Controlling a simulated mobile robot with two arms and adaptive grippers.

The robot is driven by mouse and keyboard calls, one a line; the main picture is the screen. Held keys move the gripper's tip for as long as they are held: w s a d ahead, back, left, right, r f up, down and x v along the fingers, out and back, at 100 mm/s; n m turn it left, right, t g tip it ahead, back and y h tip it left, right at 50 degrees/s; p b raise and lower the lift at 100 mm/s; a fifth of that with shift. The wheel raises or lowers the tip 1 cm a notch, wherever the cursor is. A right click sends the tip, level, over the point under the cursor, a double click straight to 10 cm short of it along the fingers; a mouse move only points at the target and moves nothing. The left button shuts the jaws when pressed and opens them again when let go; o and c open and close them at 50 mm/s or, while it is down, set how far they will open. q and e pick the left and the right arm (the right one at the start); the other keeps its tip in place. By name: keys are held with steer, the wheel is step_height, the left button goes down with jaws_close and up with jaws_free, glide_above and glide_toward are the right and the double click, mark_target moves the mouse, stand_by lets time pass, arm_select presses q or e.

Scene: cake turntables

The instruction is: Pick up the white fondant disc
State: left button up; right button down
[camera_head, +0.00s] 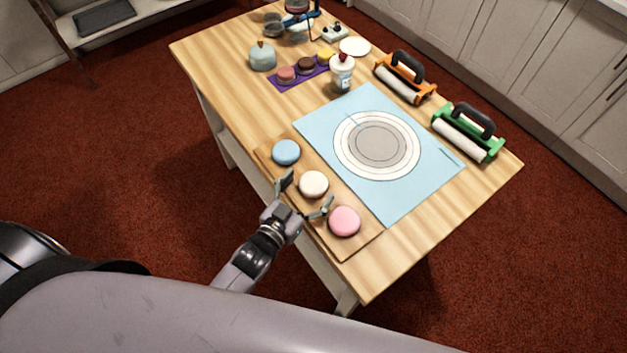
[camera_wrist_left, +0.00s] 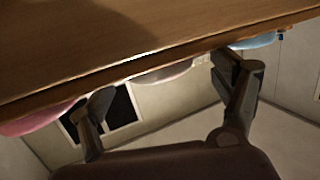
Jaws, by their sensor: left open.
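The white fondant disc (camera_head: 313,184) lies in the middle of a wooden board (camera_head: 359,246) on the table, between a blue disc (camera_head: 286,152) and a pink disc (camera_head: 344,221). My left gripper (camera_head: 305,196) is open, with one finger on each side of the white disc's near part; I cannot tell whether they touch it. In the left wrist view, which looks upside down, the white disc (camera_wrist_left: 163,73) shows between the open fingers (camera_wrist_left: 165,100). The pink disc (camera_wrist_left: 38,119) shows at left and the blue disc (camera_wrist_left: 254,41) at right. My right gripper is not in view.
A light blue mat (camera_head: 400,205) with printed circles lies right of the board. A green roller (camera_head: 468,132) and an orange roller (camera_head: 404,77) stand along the far right edge. A bottle (camera_head: 341,73), a purple strip (camera_head: 281,85) with small discs and a blue-grey jar (camera_head: 262,57) stand farther back.

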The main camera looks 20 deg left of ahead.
arm_select(q)
steer(key=shift+w, duration=0.15)
steer(key=shift+c, duration=0.6)
steer(key=c, duration=1.2)
